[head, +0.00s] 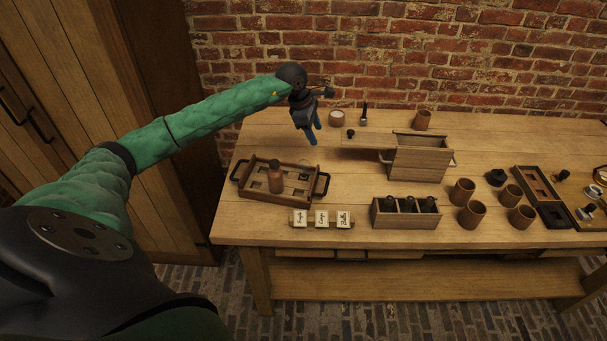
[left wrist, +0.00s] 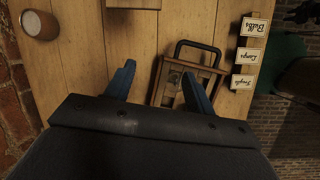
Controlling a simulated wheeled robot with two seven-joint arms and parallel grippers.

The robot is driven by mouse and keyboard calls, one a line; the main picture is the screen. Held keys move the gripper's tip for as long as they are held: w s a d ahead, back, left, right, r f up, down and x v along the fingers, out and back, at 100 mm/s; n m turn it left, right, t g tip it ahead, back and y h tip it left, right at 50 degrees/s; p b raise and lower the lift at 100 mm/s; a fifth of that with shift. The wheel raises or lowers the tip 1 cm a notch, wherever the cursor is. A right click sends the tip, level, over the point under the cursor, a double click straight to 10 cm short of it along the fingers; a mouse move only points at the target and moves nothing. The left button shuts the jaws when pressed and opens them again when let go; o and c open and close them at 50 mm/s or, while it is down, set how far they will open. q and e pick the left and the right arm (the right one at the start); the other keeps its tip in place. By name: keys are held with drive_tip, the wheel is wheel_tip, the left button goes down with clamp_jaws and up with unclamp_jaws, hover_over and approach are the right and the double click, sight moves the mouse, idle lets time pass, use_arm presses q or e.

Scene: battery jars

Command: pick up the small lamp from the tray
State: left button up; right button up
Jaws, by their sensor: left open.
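The wooden tray (head: 262,196) with black handles sits at the left end of the table. My left gripper (head: 313,138) is open and empty, pointing down above the table behind the tray. In the left wrist view the tray (left wrist: 190,65) shows near the right finger and is partly hidden by it. My right gripper is out of view.
Three lettered cards (head: 321,218) stand in front of the tray. A three-slot box (head: 405,219) holds dark items, and a larger wooden box (head: 418,160) stands behind it. Several brown cups (head: 471,214) stand to the right. A round container (head: 336,118) is near the wall.

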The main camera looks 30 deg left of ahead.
sight(304, 162)
use_arm(q)
drive_tip(key=shift+s+a+f+m+g+y+p, duration=0.25)
drive_tip(key=shift+s+a+f+m+g, duration=0.15)
drive_tip(key=shift+s+f, duration=0.25)
drive_tip(key=shift+s+a+f+m+g+y+p, duration=0.3)
drive_tip(key=shift+s+a+f+g, duration=0.1)
drive_tip(key=shift+s+f, duration=0.25)
drive_tip(key=shift+s+a+f+m+g+y+p, duration=0.3)
drive_tip(key=shift+s+f+g, duration=0.1)
drive_tip(key=shift+s+f, duration=0.25)
drive_tip(key=f+p, duration=0.1)
drive_tip(key=f, duration=0.1)
drive_tip(key=f+p, duration=0.2)
drive_tip(key=shift+d+f, duration=0.1)
drive_tip(key=shift+d, duration=0.3)
drive_tip(key=shift+f, duration=0.35)
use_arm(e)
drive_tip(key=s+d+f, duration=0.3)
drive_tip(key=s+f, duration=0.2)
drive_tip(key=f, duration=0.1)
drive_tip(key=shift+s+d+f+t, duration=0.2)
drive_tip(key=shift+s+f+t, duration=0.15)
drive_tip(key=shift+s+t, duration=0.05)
use_arm(q)
drive_tip(key=shift+s, duration=0.1)
clamp_jaws()
drive_tip(key=shift+s+d, duration=0.1)
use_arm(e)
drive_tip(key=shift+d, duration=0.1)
